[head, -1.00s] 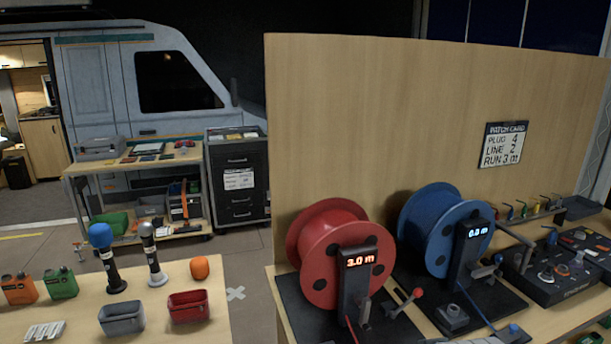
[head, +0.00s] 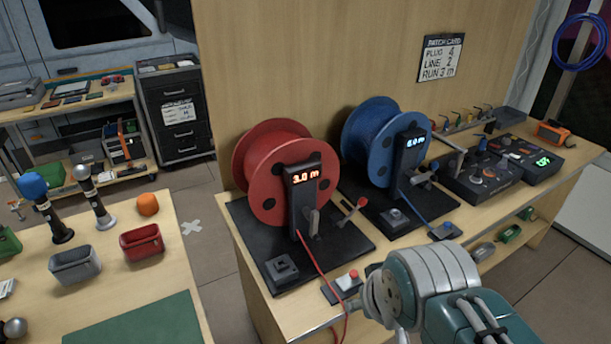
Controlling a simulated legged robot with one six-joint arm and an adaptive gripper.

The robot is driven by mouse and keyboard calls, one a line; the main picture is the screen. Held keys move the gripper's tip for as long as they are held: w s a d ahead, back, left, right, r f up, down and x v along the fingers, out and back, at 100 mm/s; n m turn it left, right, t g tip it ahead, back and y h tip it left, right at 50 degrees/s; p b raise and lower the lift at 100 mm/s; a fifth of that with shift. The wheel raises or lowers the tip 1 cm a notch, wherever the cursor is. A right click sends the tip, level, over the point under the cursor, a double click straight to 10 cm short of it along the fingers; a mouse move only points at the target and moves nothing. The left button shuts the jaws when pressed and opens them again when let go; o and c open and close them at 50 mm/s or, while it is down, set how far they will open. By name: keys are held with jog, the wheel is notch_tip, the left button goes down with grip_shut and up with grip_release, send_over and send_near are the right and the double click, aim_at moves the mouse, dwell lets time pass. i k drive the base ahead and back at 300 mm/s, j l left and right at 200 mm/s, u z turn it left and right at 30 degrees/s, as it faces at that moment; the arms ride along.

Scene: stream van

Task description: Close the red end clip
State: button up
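The red end clip (head: 347,283) is a small pale block with a red knob on a dark base, at the front edge of the bench. The red cable (head: 318,265) runs down from the red reel (head: 268,182) past the clip's left side and over the bench edge. I cannot tell whether the clip's jaw is open. The red reel's display reads 3.0 m. My arm's grey and teal links fill the lower right, close to the clip's right side in the picture. My gripper's fingers do not show.
A blue reel (head: 372,145) stands to the right, with a blue end clip (head: 446,231) before it. A control box (head: 480,178) sits farther right. A patch card (head: 441,58) hangs on the board. A side table with bins (head: 75,265) stands left, across a floor gap.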

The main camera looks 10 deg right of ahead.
aim_at(350, 280)
jog(key=i+l, duration=0.15)
jog(key=l, duration=0.25)
jog(key=i+l, duration=0.1)
jog(key=l, duration=0.25)
jog(key=i+l, duration=0.15)
jog(key=l, duration=0.25)
jog(key=u, duration=0.05)
